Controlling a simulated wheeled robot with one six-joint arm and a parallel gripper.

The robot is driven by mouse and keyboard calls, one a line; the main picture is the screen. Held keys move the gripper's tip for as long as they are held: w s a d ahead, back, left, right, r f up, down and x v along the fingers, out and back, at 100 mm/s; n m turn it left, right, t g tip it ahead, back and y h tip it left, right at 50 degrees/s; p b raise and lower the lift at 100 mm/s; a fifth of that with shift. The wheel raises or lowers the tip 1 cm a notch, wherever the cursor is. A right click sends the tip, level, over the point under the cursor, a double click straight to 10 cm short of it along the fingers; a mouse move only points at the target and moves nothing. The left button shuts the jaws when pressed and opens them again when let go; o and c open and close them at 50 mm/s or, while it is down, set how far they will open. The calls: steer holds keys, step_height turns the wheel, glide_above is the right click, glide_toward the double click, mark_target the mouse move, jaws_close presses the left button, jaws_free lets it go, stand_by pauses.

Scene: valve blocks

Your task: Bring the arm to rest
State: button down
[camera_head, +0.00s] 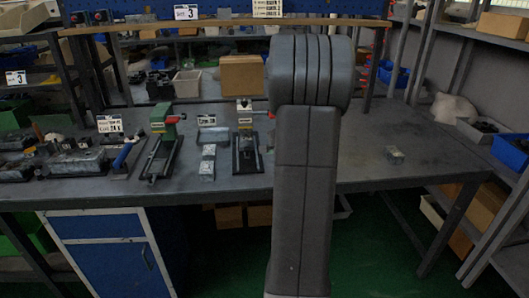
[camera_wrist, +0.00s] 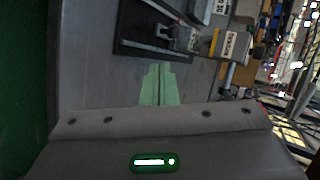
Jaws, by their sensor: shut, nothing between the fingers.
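My gripper shows in the wrist view as two pale green fingers (camera_wrist: 159,72), pressed together with nothing between them. They are over the grey bench top, close to a dark fixture base (camera_wrist: 135,48) with a metal part on it; I cannot tell the exact gap. In the head view my grey arm (camera_head: 307,170) stands upright in the middle, in front of the bench, with a bent joint at its top. The gripper itself is hidden in that view.
The workbench (camera_head: 350,150) carries a green-topped fixture (camera_head: 163,117), a second fixture (camera_head: 246,150) close left of my arm, and metal blocks (camera_head: 207,163). A small block (camera_head: 394,154) lies on the mostly clear right side. Shelving with blue bins (camera_head: 510,150) stands at the right.

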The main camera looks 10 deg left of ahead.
steer(key=shift+s+d+r, duration=0.15)
steer(key=shift+s+r, duration=0.05)
steer(key=shift+f, duration=0.1)
